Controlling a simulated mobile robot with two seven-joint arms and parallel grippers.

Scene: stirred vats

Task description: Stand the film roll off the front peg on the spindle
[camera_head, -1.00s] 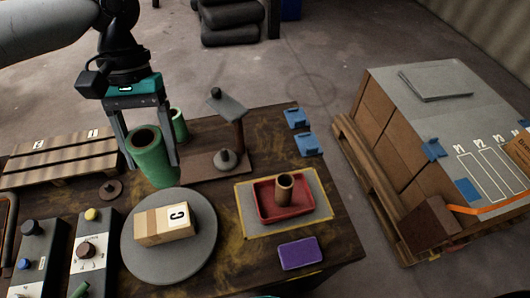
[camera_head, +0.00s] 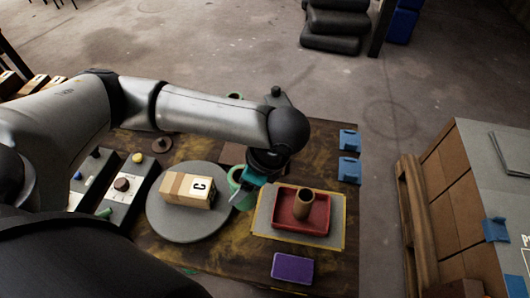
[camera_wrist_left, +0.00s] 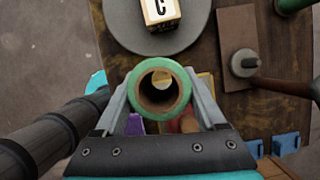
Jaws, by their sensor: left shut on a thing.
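My left gripper (camera_head: 245,193) is shut on a green film roll (camera_head: 236,178), which is held between the turntable and the yellow-edged mat. In the left wrist view the roll (camera_wrist_left: 160,63) sits between the two fingers, its hollow core facing the camera. A brown base with a grey cone peg (camera_wrist_left: 245,64) shows to the right of the roll there, apart from it. In the head view my arm hides most of that stand; its top knob (camera_head: 275,92) shows. A second green roll (camera_wrist_left: 292,5) is cut off at the top edge. I cannot tell which part is the spindle.
A grey turntable (camera_head: 165,222) carries box C (camera_head: 187,189). A red tray (camera_head: 318,225) with a brown tube (camera_head: 302,202) sits on a mat (camera_head: 268,225). A purple block (camera_head: 292,268), blue clips (camera_head: 349,170), a small brown knobbed disc (camera_head: 161,147) and control boxes (camera_head: 125,192) are nearby.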

